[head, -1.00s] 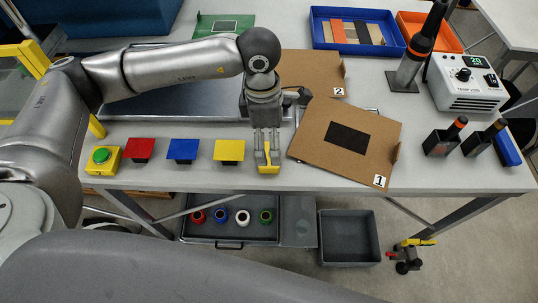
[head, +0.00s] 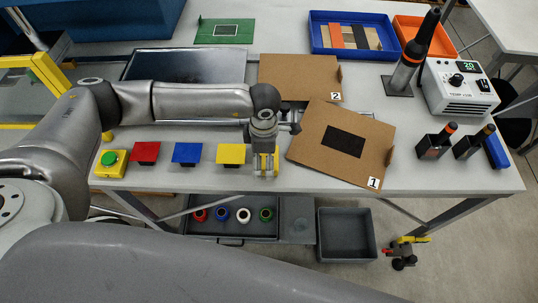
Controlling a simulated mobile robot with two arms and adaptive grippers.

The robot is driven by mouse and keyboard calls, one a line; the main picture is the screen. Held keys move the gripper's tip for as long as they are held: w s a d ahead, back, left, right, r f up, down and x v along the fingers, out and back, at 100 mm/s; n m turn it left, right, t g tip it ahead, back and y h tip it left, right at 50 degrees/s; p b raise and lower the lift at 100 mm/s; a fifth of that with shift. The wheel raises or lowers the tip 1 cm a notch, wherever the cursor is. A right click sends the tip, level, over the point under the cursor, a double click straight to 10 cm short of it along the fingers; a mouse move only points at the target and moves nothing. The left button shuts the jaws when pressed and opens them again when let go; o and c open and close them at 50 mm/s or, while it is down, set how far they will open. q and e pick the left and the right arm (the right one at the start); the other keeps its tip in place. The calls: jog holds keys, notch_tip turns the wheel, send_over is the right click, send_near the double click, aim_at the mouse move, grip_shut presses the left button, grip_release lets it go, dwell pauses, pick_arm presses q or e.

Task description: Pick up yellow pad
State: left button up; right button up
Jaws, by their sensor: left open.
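The yellow pad (head: 231,154) is a flat square on a small dark stand near the table's front edge, at the right end of a row with a blue pad (head: 187,152) and a red pad (head: 145,151). My left gripper (head: 265,171) is open, pointing down, just right of the yellow pad and apart from it. Yellow shows at its fingers; I cannot tell whether this is part of the gripper or a thing behind it. My right gripper is not in view.
A green button on a yellow box (head: 111,164) stands left of the pads. Cardboard piece 1 (head: 310,147) lies close right of the gripper, cardboard piece 2 (head: 290,70) behind. A blue tray (head: 318,37), hot-air station (head: 460,92) and lower grey bin (head: 346,252) are farther off.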

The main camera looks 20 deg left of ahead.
pick_arm(q)
jog(key=shift+f, duration=0.25)
jog(key=c, duration=0.9)
